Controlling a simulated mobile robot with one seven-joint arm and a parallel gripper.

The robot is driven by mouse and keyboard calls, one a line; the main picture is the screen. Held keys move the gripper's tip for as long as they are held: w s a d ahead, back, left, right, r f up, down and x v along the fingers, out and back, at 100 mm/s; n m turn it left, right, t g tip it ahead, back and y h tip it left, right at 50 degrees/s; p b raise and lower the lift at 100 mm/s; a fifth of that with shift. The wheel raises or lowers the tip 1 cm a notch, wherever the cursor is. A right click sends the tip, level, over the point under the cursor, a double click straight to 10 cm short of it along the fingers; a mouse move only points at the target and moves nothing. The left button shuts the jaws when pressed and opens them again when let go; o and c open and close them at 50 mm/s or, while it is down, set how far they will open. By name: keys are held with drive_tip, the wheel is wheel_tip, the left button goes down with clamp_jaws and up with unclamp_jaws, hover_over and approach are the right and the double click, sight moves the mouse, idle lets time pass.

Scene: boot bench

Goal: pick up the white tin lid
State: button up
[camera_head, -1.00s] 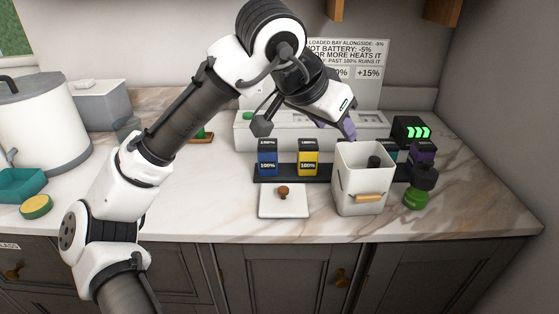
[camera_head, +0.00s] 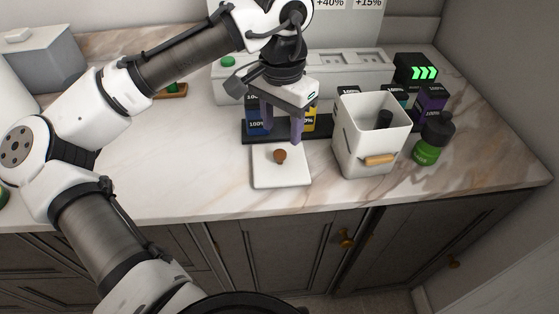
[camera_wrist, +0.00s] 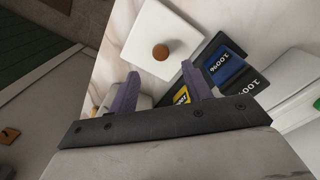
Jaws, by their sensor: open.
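The white tin lid (camera_head: 281,175) is a flat white square with a round brown knob (camera_head: 280,156). It lies flat on the marble counter, in front of the dark battery rack and left of the white tin. In the wrist view the lid (camera_wrist: 150,38) and its knob (camera_wrist: 161,52) lie beyond the fingertips. My gripper (camera_head: 282,136) is open and empty, with its purple fingers pointing down above and just behind the lid, apart from the knob. The fingers also show in the wrist view (camera_wrist: 160,84).
The open white tin (camera_head: 366,142) with a wooden handle holds a dark item. Blue (camera_head: 256,124) and yellow (camera_head: 309,122) batteries stand in the rack (camera_head: 322,130). The counter left of the lid is clear.

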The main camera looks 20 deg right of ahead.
sight(280, 153)
drive_tip(key=shift+a+f+p, duration=0.15)
drive_tip(key=shift+f+p, duration=0.5)
drive_tip(key=shift+f, duration=2.6)
clamp_jaws()
